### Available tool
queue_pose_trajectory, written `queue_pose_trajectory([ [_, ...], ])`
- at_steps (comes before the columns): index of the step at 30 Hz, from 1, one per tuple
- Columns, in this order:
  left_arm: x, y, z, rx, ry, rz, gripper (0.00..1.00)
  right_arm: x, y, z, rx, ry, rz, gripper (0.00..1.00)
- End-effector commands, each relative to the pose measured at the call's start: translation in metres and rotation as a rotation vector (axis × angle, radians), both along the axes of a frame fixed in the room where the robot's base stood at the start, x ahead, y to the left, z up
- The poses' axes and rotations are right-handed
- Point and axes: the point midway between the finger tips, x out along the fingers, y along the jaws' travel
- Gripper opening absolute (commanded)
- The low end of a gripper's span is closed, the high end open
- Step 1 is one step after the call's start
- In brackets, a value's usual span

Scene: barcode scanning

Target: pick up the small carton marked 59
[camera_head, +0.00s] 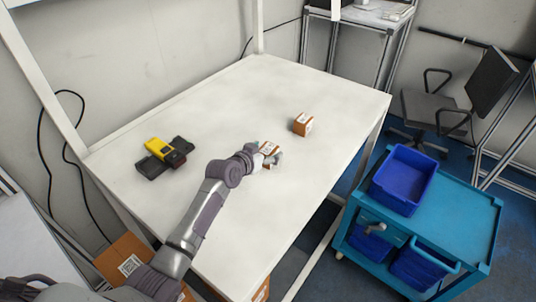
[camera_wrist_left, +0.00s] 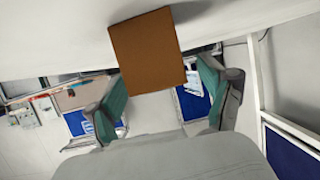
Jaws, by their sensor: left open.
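A small brown carton (camera_head: 269,148) with a white label on top stands near the middle of the white table. My left gripper (camera_head: 270,159) is at this carton, with its fingers around its near side. In the left wrist view the carton's plain brown face (camera_wrist_left: 147,50) lies between and slightly beyond the two green-padded fingers of the gripper (camera_wrist_left: 160,92), which are open. A second small brown carton (camera_head: 302,124) with a white label stands farther back and to the right. The number 59 cannot be read on either carton. My right gripper is not in view.
A yellow-and-black scanner-like device (camera_head: 166,152) lies on the white table (camera_head: 225,100) at the left. A blue cart (camera_head: 455,215) with a blue bin (camera_head: 403,180) stands to the right of the table. The back of the tabletop is clear.

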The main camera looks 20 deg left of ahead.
Motion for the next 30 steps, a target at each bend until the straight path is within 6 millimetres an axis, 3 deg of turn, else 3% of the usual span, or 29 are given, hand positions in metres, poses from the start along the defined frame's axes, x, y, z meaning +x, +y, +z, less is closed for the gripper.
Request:
queue_pose_trajectory([
  [4,0.000,0.000,0.000,0.000,0.000,-0.001,0.78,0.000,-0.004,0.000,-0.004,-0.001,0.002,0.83],
  [16,-0.001,0.000,0.000,0.000,0.001,0.000,0.11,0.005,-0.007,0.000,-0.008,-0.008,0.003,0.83],
  [25,0.000,0.000,0.002,0.000,-0.001,0.000,0.10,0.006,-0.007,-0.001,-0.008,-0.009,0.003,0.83],
  [30,0.000,0.000,0.016,0.001,-0.004,-0.001,0.10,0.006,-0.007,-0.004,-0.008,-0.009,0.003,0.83],
])
